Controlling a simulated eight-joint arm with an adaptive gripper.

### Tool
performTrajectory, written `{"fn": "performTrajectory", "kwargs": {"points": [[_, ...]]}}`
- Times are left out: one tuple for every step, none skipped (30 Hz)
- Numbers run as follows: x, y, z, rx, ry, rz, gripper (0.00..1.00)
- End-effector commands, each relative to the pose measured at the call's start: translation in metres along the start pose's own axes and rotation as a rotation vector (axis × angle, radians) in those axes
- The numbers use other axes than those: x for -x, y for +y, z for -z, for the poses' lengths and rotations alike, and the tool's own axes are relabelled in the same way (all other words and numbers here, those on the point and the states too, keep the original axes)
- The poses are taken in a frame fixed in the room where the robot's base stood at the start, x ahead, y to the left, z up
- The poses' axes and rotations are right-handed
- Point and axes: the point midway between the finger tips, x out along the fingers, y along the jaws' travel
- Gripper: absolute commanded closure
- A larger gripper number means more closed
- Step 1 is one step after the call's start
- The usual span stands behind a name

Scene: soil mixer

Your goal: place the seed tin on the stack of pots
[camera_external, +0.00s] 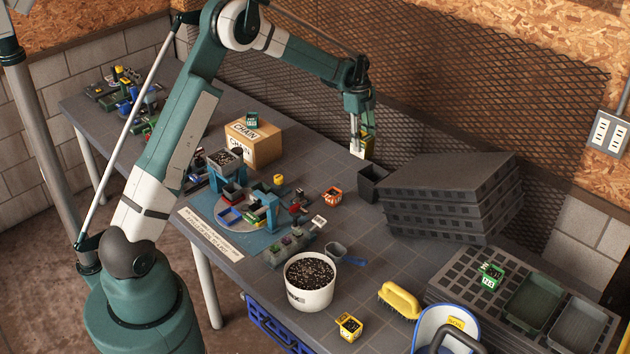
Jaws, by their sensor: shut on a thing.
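My gripper (361,150) points down above the back part of the bench and is shut on a small yellow tin (368,147), most likely the seed tin. The fingers partly cover the tin, and its label cannot be read. The dark square pots (370,190), likely the stack of pots, stand on the bench just below and slightly right of the tin. A gap seems to show between the tin and the pot rim. How many pots are nested cannot be told.
A tall pile of black trays (450,205) stands right of the pots. A cardboard box (254,146) with a green tin (252,120) on top is to the left. An orange tin (332,196), a soil bucket (310,282) and another yellow tin (349,327) stand nearer.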

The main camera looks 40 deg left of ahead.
Motion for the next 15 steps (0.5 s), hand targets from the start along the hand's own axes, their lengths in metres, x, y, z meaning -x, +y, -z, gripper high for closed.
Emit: {"fn": "performTrajectory", "kwargs": {"points": [[0.010, -0.001, 0.016, -0.008, 0.000, -0.001, 0.79], [0.014, -0.001, 0.023, -0.011, 0.000, -0.002, 0.79], [0.018, -0.001, 0.031, -0.014, 0.000, -0.002, 0.79], [0.021, -0.001, 0.038, -0.016, 0.000, -0.003, 0.79], [0.024, -0.002, 0.043, -0.019, 0.000, -0.003, 0.79], [0.028, -0.002, 0.050, -0.021, 0.000, -0.003, 0.79], [0.030, -0.002, 0.053, -0.023, 0.000, -0.003, 0.79], [0.032, -0.002, 0.057, -0.024, 0.000, -0.004, 0.79], [0.034, -0.002, 0.060, -0.025, 0.000, -0.004, 0.79], [0.035, -0.002, 0.062, -0.026, 0.000, -0.004, 0.79], [0.035, -0.002, 0.064, -0.027, 0.000, -0.004, 0.79], [0.036, -0.002, 0.066, -0.027, 0.000, -0.004, 0.79], [0.036, -0.002, 0.066, -0.027, 0.000, -0.004, 0.79], [0.036, -0.002, 0.066, -0.027, 0.000, -0.004, 0.79], [0.036, -0.002, 0.067, -0.027, 0.000, -0.004, 0.79]]}}
